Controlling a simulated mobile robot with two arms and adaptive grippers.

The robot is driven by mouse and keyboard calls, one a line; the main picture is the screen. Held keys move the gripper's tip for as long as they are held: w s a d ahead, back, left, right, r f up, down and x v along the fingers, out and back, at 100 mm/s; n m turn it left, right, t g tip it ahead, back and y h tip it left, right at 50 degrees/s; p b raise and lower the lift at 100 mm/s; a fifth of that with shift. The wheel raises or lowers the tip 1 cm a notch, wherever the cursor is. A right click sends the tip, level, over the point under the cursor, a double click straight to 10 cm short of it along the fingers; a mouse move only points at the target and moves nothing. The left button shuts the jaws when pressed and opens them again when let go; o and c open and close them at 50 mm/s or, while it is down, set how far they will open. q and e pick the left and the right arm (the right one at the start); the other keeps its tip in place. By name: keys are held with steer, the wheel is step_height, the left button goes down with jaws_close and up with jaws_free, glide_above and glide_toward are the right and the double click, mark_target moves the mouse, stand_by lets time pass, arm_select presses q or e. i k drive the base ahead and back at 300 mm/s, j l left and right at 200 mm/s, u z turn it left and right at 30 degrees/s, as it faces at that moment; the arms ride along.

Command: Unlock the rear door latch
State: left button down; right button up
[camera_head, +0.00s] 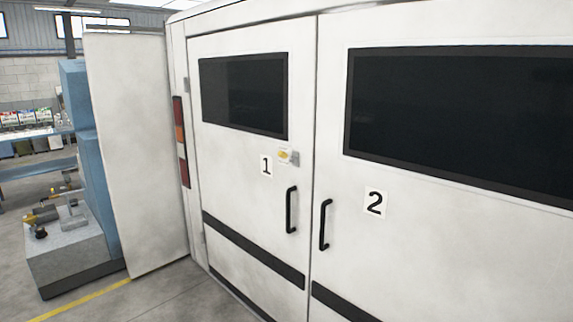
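White rear double doors of a vehicle fill the middle and right of the head view. The left door (235,180) carries a number 1 label (266,166) and a dark window (244,95). A small latch (290,157) with a yellow mark and a grey part sits just right of the label, near the door's right edge. A black handle (291,210) is below it. Neither of my grippers is in view.
A white panel (138,150) stands at the left, beside the red and orange tail light (180,140). Behind it are a blue cabinet (85,150) and a grey block with fittings (72,248). A yellow floor line (95,298) runs past. Some floor at lower left is clear.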

mark_target(281, 153)
steer(key=i+z, duration=0.25)
steer(key=i, duration=1.55)
